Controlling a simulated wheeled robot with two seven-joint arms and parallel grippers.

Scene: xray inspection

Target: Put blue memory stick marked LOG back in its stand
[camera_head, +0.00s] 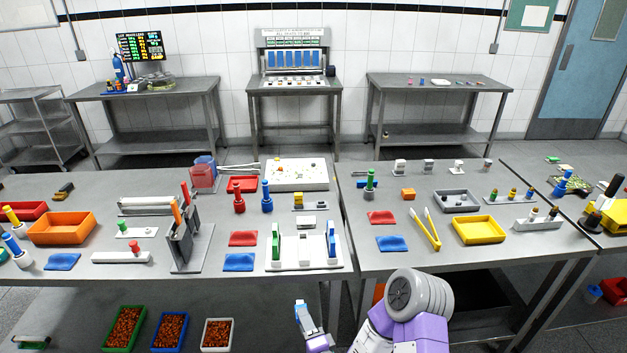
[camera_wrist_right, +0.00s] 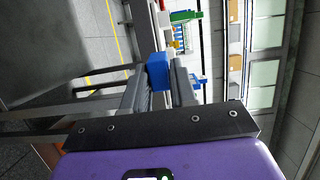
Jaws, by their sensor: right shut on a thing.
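My right gripper (camera_head: 301,308) is low in front of the table's front edge, its fingers pointing up in the head view. In the right wrist view the gripper (camera_wrist_right: 160,78) is shut on a small blue block-like thing (camera_wrist_right: 158,72), which looks like the blue memory stick; no LOG marking is readable. A white stand-like base (camera_head: 303,266) lies on the table beyond the gripper. A green upright piece (camera_head: 276,243) is at its left and a blue upright piece (camera_head: 331,240) at its right. I cannot tell for sure which stand belongs to the stick. My left gripper is out of view.
A blue pad (camera_head: 239,262) and red pad (camera_head: 243,238) lie left of the white base. A dark grey upright holder (camera_head: 182,245) stands further left. Yellow tongs (camera_head: 427,229) and a yellow tray (camera_head: 479,230) are on the right table. Bins (camera_head: 218,335) sit below.

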